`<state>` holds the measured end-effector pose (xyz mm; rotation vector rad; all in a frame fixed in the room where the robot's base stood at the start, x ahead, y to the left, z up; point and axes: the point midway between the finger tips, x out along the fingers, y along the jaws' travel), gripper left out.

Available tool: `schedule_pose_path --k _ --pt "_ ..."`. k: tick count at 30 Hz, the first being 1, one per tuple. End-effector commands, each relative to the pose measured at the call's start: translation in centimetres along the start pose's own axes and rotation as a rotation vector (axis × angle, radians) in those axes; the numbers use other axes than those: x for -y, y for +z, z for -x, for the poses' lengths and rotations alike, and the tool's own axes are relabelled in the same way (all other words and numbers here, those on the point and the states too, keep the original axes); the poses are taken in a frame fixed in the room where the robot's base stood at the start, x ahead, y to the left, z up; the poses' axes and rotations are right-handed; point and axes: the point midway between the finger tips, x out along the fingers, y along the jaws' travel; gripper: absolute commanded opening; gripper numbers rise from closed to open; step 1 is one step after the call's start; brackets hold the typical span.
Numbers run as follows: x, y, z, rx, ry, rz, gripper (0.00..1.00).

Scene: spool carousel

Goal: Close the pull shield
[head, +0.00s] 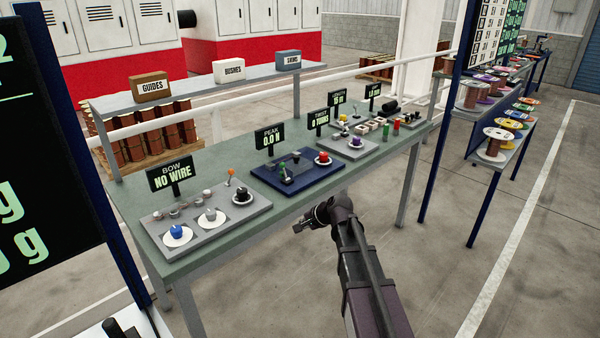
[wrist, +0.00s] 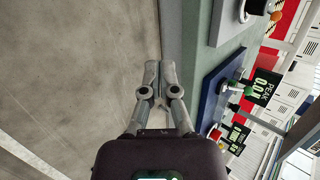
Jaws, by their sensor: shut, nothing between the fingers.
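The blue test station (head: 318,183) with the PEAK 0.0 N sign (head: 269,138) sits on the green bench. It carries small fittings, among them a red knob (head: 323,158) and a green-topped post (head: 283,167). I cannot make out a clear shield on it. My gripper (head: 304,224) is in front of the bench's front edge, apart from the station. In the wrist view my gripper (wrist: 153,68) is shut and empty over the floor, with the blue station (wrist: 213,98) to its right.
The green bench (head: 232,210) also holds a grey BOW station (head: 160,224) at left and another grey station (head: 352,153) at right. A shelf (head: 190,92) with labelled boxes runs along the back. The floor (head: 450,225) in front is clear.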

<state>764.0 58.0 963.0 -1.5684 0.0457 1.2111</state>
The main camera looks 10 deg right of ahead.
Motion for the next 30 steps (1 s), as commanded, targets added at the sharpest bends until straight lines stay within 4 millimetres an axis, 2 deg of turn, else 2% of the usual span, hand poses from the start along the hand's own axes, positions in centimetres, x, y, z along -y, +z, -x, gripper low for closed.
schedule_pose_path --k 1,6,12,18,21,24,30 --pt "1.0 -2.2 -1.9 -0.002 -0.071 -0.094 0.00" --pt "5.4 -7.6 -4.3 0.026 -0.324 -0.458 0.00" --pt "9.3 -14.9 -5.7 0.117 -0.601 -0.903 0.00" --pt "11.2 -21.4 -5.9 0.233 -0.809 -1.267 0.00" --pt "11.6 -23.3 -5.8 0.278 -0.871 -1.384 0.00" --pt "11.8 -24.5 -5.7 0.307 -0.907 -1.454 0.00" --pt "11.9 -24.9 -5.4 0.322 -0.924 -1.487 0.00"
